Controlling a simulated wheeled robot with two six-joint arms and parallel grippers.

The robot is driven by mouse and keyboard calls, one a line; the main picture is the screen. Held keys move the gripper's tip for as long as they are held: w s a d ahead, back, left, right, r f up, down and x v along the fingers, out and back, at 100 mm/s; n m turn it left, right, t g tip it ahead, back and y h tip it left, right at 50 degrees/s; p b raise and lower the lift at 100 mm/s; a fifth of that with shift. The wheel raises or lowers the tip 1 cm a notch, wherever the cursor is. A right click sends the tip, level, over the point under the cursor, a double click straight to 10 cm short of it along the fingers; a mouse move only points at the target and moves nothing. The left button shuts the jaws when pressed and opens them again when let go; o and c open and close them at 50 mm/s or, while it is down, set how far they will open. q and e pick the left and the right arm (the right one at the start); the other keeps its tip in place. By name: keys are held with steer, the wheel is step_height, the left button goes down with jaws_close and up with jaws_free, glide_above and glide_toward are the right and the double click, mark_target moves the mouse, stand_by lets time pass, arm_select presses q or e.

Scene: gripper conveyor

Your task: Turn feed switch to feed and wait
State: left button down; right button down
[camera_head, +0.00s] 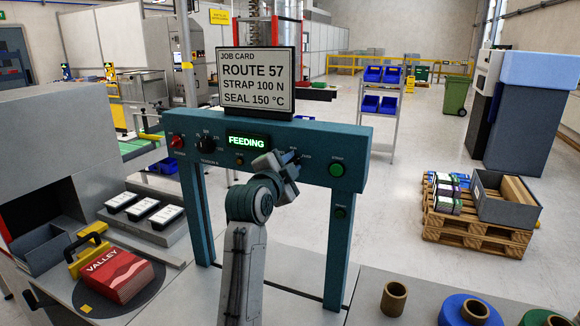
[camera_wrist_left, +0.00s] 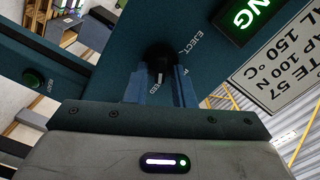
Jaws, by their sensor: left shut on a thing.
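My left gripper (camera_head: 281,166) is at the front of the teal control panel (camera_head: 312,151), below and right of the lit display (camera_head: 246,141), which reads "FEEDING". In the left wrist view the gripper's fingers (camera_wrist_left: 158,88) are shut on the black feed switch (camera_wrist_left: 158,54). "EJECT" and part of "FEED" are printed around the switch. The fingers hide much of it, so I cannot tell exactly where it points. In the head view my gripper covers the switch. My right gripper is in neither view.
A job card (camera_head: 257,80) stands above the panel. A red "VALLEY" pack (camera_head: 115,274) lies at lower left. Rolls (camera_head: 393,299) stand at lower right.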

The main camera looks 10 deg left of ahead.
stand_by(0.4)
arm_select(q)
steer(key=c, duration=1.5)
jaws_free()
steer(key=s+a+b, duration=0.2)
steer(key=s+b, duration=0.1)
steer(key=s, duration=0.7)
steer(key=shift+s+b, duration=0.3)
steer(key=shift+b, duration=0.1)
